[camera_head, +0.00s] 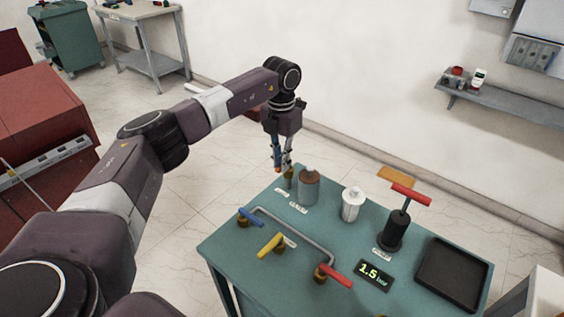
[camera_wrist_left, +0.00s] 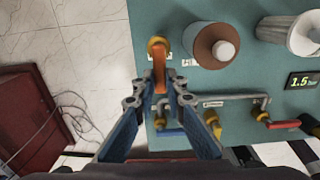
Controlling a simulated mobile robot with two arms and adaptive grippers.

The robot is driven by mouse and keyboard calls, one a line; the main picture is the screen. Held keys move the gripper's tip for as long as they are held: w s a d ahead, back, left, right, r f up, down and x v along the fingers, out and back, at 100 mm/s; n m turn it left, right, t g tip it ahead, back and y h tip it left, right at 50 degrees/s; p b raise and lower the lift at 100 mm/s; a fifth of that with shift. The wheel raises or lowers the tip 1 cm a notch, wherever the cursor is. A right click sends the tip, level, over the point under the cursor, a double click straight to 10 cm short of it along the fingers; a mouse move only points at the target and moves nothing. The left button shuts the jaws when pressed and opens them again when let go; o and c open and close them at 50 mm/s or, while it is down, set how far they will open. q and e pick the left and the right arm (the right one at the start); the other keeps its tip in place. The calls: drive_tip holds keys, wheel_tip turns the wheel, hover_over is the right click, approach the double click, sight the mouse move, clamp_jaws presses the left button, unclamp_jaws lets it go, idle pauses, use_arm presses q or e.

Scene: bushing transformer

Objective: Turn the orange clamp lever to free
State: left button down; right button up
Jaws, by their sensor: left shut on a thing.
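The orange clamp lever (camera_wrist_left: 159,66) stands out from a brass-coloured base (camera_wrist_left: 156,45) at the left edge of the teal bench (camera_wrist_left: 235,88). In the wrist view my left gripper (camera_wrist_left: 160,92) has its two fingers on either side of the lever's near end and is shut on it. In the head view my left gripper (camera_head: 282,165) points down at the bench's far left corner, beside the brown-grey bushing (camera_head: 308,188). The lever is mostly hidden by the fingers there. My right gripper is not in view.
A white ribbed insulator (camera_head: 352,204), a pump with a red handle (camera_head: 410,194) and a black tray (camera_head: 453,273) stand on the bench. Blue (camera_head: 250,217), yellow (camera_head: 270,245) and red (camera_head: 336,276) valve levers sit along a grey pipe. A display (camera_head: 373,274) reads 1.5 bar.

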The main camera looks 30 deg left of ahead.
use_arm(q)
drive_tip(key=shift+w+r, duration=0.15)
drive_tip(key=shift+r, duration=0.05)
drive_tip(key=c, duration=2)
unclamp_jaws()
drive_tip(key=shift+f, duration=0.1)
drive_tip(key=shift+o, duration=0.2)
wheel_tip(320, 180, up, 12)
drive_tip(key=shift+s+f, duration=0.1)
drive_tip(key=shift+s, duration=0.1)
